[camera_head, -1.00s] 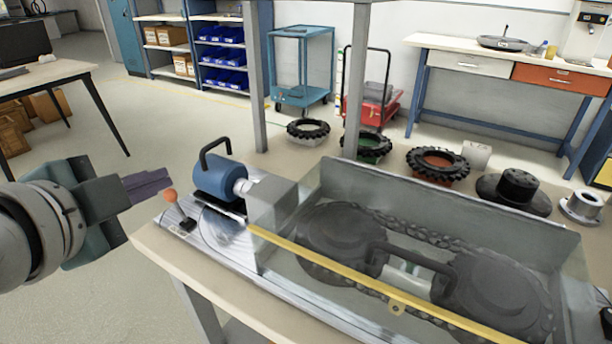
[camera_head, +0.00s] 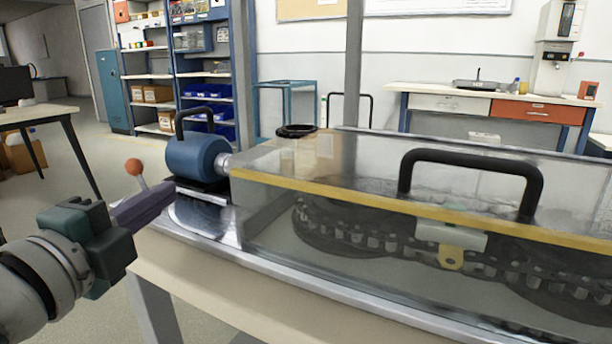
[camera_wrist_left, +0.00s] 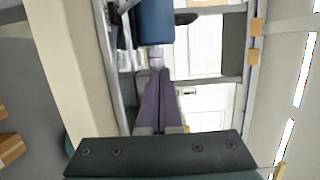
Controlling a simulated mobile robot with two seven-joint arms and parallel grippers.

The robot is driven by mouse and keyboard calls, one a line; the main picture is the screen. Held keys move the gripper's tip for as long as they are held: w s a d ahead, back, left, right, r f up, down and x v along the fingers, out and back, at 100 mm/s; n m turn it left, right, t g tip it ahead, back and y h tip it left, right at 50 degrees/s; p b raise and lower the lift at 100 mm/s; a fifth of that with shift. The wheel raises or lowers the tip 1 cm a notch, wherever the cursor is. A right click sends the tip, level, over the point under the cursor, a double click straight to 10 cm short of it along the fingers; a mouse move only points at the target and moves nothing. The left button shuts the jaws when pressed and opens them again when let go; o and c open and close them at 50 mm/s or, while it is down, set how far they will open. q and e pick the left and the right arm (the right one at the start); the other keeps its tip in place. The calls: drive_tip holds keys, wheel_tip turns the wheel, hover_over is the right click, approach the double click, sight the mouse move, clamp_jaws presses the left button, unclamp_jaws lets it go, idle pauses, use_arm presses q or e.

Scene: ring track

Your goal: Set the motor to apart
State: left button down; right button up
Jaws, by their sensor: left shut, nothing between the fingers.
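The blue motor (camera_head: 195,157) with a black carrying handle sits at the left end of the bench rig, joined by a light coupling to the clear-covered chain housing (camera_head: 330,185). A lever with an orange ball knob (camera_head: 134,167) stands left of the motor; its lower stem is hidden behind my left gripper's fingers. My left gripper (camera_head: 168,190) is shut and empty, its purple fingers pointing at the motor's near side and crossing in front of the lever. In the left wrist view the closed fingertips (camera_wrist_left: 159,76) point at the blue motor (camera_wrist_left: 155,22). Contact with the lever cannot be told.
The bench edge (camera_head: 215,290) runs along the front. Shelves (camera_head: 200,80) and a workbench (camera_head: 490,105) stand behind. Open floor lies to the left.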

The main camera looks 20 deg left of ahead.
sight(193, 163)
use_arm(q)
drive_tip(key=w, duration=0.3)
drive_tip(key=w+a+b, duration=0.1)
drive_tip(key=w, duration=0.2)
drive_tip(key=w+b, duration=0.1)
drive_tip(key=w, duration=0.3)
drive_tip(key=shift+a, duration=0.35)
drive_tip(key=shift+s, duration=0.1)
drive_tip(key=a, duration=0.2)
drive_tip(key=shift+a, duration=0.55)
